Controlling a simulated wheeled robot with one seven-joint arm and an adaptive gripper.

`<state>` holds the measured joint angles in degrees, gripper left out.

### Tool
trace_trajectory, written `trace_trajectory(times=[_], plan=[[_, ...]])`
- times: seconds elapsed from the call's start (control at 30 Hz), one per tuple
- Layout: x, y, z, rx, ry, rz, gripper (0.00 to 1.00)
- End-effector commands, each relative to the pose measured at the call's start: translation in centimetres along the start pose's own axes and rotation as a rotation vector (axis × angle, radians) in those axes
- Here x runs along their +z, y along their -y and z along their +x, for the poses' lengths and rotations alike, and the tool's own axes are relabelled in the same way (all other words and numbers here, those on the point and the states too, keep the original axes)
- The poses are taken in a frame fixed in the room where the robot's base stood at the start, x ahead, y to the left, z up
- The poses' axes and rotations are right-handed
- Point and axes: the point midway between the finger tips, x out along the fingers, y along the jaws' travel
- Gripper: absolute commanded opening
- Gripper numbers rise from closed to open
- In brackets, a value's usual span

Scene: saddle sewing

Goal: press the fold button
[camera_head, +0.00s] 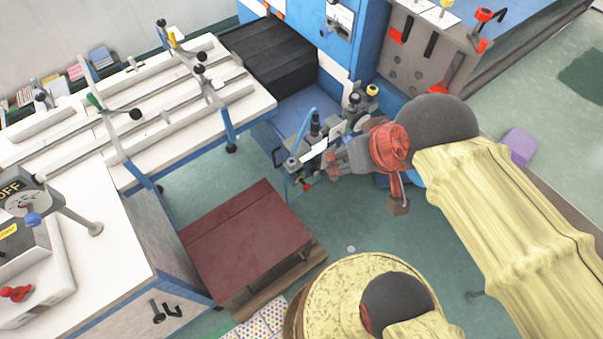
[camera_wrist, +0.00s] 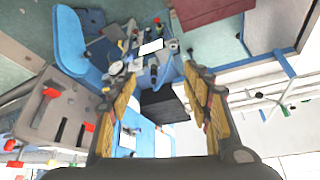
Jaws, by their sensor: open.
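No button in view can be told for certain as the fold button. The saddle sewing machine's small head (camera_head: 318,140), with black knobs, a white plate and small red and yellow parts, stands at the centre of the head view. It also shows near the top middle of the wrist view (camera_wrist: 150,50). My gripper (camera_head: 340,160) is beside this head in the head view, partly hidden by my wrist. In the wrist view my gripper (camera_wrist: 160,78) is open, with its yellow-padded fingers wide apart and nothing between them.
A blue machine body (camera_head: 348,42) with a black cover (camera_head: 265,52) stands behind. A grey panel (camera_head: 418,50) with red parts and slots is at the upper right. White feeder rails (camera_head: 130,105) fill the left. A dark red platform (camera_head: 245,235) is in front; green floor (camera_head: 205,182) shows between.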

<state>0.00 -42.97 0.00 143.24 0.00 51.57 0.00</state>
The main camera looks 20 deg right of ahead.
Motion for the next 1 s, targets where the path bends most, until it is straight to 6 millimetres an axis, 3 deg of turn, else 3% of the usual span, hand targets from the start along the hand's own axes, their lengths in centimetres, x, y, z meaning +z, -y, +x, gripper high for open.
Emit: trace_trajectory(times=[0.23,1.0], plan=[[0.0,0.0,0.0,0.0,0.0,0.0,0.49],[0.0,0.0,0.0,0.0,0.0,0.0,0.06]])
